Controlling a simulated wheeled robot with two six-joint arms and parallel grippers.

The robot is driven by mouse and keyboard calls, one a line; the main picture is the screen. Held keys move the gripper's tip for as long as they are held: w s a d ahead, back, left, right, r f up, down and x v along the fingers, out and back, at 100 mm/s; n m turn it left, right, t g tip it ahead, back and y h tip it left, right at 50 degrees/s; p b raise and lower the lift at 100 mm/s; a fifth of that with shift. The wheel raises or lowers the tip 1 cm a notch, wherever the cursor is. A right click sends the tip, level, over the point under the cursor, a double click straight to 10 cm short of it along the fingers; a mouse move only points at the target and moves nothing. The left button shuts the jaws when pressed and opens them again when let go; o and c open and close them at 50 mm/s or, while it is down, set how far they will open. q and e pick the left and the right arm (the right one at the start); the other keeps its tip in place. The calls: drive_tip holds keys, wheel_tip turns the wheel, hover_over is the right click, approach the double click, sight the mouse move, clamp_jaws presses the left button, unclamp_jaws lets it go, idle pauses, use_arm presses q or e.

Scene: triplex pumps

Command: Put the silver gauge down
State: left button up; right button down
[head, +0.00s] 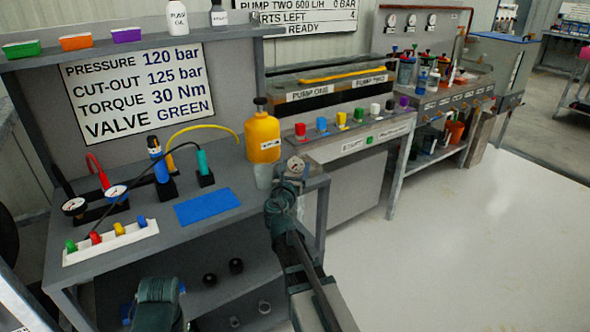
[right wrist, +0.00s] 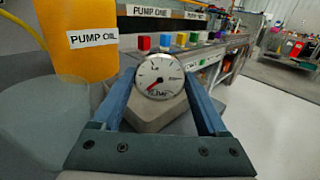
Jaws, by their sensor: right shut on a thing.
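The silver gauge (head: 296,165), with a white dial and metal rim, is in my right gripper (head: 291,178). It is near the right end of the grey bench, beside the yellow pump oil jug. In the right wrist view the gauge (right wrist: 160,78) sits between the two blue-grey fingers (right wrist: 158,88), dial facing the camera and red needle low left. A grey block-like surface is behind it; I cannot tell whether they touch.
A flat blue mat (head: 207,206) lies bare on the bench top (head: 235,222). The pump oil jug (head: 262,138) and a grey translucent cup (head: 263,176) stand close left of the held gauge. A white strip with coloured valves (head: 108,243) lies at the front left.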

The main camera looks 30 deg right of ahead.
drive_tip(key=shift+f, duration=0.3)
drive_tip(key=shift+s+b, duration=0.1)
drive_tip(key=shift+b, duration=0.3)
drive_tip(key=shift+s+a+f, duration=0.1)
drive_tip(key=shift+s+f, duration=0.05)
